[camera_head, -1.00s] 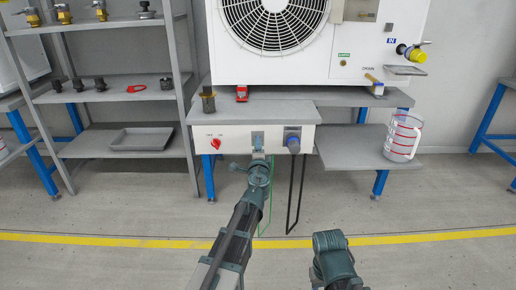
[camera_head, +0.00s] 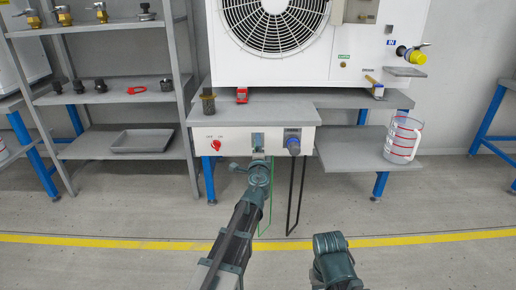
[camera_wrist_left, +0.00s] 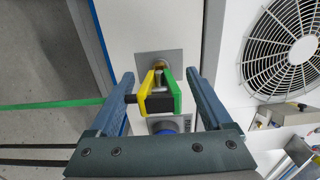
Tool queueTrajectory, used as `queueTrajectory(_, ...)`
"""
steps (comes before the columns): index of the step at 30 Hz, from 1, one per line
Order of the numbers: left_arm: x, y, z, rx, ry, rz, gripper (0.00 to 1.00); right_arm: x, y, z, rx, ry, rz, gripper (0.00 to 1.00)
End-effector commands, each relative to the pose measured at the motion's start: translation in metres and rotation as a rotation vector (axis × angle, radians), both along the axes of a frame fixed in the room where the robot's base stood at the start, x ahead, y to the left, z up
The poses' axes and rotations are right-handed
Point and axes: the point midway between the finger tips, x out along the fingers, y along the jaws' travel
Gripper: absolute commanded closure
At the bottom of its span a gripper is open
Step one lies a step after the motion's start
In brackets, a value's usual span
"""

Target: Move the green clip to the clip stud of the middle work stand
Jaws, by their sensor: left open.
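The green clip (camera_wrist_left: 173,92) has one green and one yellow jaw, with a green cable (camera_wrist_left: 60,103) running to the left. In the left wrist view it sits at a metal stud (camera_wrist_left: 159,68) on a grey plate on the white front panel (camera_head: 230,139) of the middle work stand. My left gripper (camera_wrist_left: 161,80) is open, one finger on each side of the clip, with gaps showing. In the head view my left gripper (camera_head: 258,157) is in front of the grey plate and hides the clip. Of my right arm only a link shows; its gripper is out of view.
A dark cylindrical part (camera_head: 208,102) and a red item (camera_head: 242,95) stand on top. A jug (camera_head: 402,138) is on the right shelf. The floor in front is clear.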

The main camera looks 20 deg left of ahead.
Motion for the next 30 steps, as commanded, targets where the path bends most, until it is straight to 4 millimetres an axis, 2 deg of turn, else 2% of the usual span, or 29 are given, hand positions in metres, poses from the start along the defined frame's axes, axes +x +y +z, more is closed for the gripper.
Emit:
queueTrajectory(8,-0.022,-0.006,0.0,0.0,0.0,-0.001,0.17,0.0,0.0,0.0,0.0,0.0,0.0,0.5)
queueTrajectory(21,-0.11,-0.03,0.0,0.0,0.0,-0.001,0.17,0.0,0.0,0.0,0.0,0.0,0.0,0.5)
queueTrajectory(24,-0.124,-0.035,0.0,0.0,0.0,-0.002,0.17,0.0,0.0,0.0,0.0,0.0,0.0,0.5)
queueTrajectory(30,-0.133,-0.038,0.0,0.0,0.0,0.0,0.17,0.0,0.0,0.0,0.0,0.0,0.0,0.5)
